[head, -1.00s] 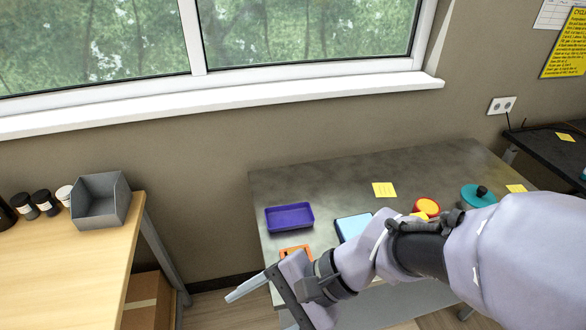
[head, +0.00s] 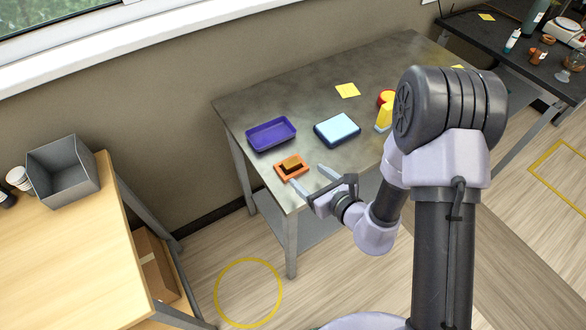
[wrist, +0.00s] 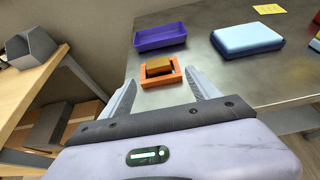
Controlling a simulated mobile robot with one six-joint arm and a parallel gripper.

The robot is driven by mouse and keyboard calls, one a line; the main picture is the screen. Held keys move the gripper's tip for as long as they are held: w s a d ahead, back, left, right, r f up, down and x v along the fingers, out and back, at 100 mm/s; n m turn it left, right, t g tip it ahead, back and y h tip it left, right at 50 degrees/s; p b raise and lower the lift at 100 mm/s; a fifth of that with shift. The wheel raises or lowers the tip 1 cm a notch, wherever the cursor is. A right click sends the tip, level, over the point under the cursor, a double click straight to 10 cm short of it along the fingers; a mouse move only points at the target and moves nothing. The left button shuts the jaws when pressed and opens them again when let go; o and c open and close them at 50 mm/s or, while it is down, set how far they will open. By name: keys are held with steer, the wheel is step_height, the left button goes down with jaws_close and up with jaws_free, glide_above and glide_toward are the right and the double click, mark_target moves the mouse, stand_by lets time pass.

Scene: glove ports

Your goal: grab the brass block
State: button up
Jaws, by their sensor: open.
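The brass block (head: 291,163) sits in a small orange tray (head: 281,174) near the front left corner of the metal table. In the wrist view the brass block (wrist: 159,68) shows inside the orange tray (wrist: 150,82), ahead of my gripper and between the lines of its fingers. My gripper (head: 311,178) is open and empty, just to the right of the tray in the head view. In the wrist view my gripper (wrist: 162,88) has its two fingers spread wide, short of the block.
A purple tray (head: 271,135) lies behind the orange tray. A light blue box (head: 337,130) is to the right, with a yellow object (head: 384,116) beyond it. A yellow note (head: 347,90) lies farther back. A wooden bench with a grey bin (head: 63,172) stands at left.

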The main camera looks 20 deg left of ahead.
mark_target(291, 162)
steer(key=x, duration=0.2)
steer(key=b+x, duration=0.1)
steer(key=x, duration=0.4)
steer(key=shift+w+a+r, duration=0.1)
steer(key=shift+a+r, duration=0.05)
steer(key=shift+a, duration=0.25)
steer(key=shift+r, duration=0.1)
jaws_close()
